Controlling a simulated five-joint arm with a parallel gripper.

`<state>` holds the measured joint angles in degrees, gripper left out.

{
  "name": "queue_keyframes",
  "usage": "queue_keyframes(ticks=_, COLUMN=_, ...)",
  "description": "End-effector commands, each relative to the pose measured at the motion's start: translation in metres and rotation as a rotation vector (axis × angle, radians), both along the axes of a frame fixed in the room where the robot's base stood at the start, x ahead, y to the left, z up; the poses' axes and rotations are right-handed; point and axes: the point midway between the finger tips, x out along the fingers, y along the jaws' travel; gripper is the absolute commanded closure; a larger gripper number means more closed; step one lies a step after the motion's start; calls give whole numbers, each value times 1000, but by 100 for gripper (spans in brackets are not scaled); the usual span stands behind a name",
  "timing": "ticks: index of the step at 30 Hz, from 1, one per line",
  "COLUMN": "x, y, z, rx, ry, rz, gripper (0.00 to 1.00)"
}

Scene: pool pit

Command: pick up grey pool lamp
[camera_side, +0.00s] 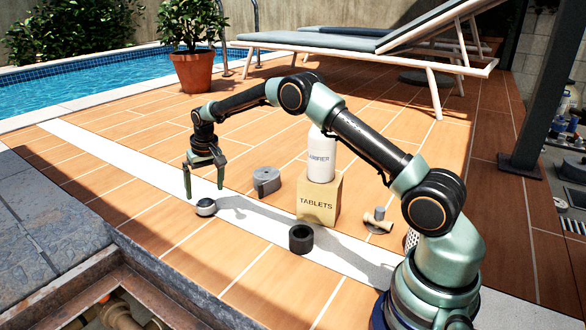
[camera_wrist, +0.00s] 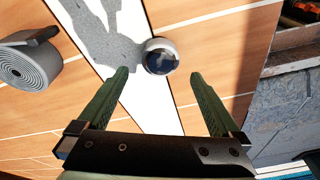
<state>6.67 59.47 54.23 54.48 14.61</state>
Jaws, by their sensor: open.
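The pool lamp (camera_side: 206,207) is a small round thing with a grey-white rim and a dark glassy face. It lies on the deck at the edge of the white strip. In the wrist view the lamp (camera_wrist: 160,56) sits just beyond my fingertips, near the middle between them, with its dark face showing. My gripper (camera_side: 204,190) points down over the lamp with its two green fingers spread. In the wrist view my gripper (camera_wrist: 160,76) is open and nothing is between the fingers. The lamp appears apart from both fingers.
A grey coiled roll (camera_side: 266,180) lies right of the lamp; it also shows in the wrist view (camera_wrist: 30,62). A tablets box (camera_side: 320,200) carries a white bottle (camera_side: 320,158). A black ring (camera_side: 301,239) and a pipe fitting (camera_side: 378,220) stand nearby. An open pit (camera_side: 110,275) lies in front.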

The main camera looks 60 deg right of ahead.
Motion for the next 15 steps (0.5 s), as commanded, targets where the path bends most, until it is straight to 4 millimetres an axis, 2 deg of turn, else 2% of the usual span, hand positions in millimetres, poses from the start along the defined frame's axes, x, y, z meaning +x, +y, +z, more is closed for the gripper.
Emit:
queue_keyframes(ticks=4, x=1, y=0, z=-10, rx=0, ry=0, rz=0, gripper=0)
queue_keyframes(ticks=10, x=4, y=0, z=-39, rx=1, ry=2, rz=0, gripper=0)
queue_keyframes(ticks=15, x=8, y=-1, z=-52, rx=0, ry=0, rz=0, gripper=0)
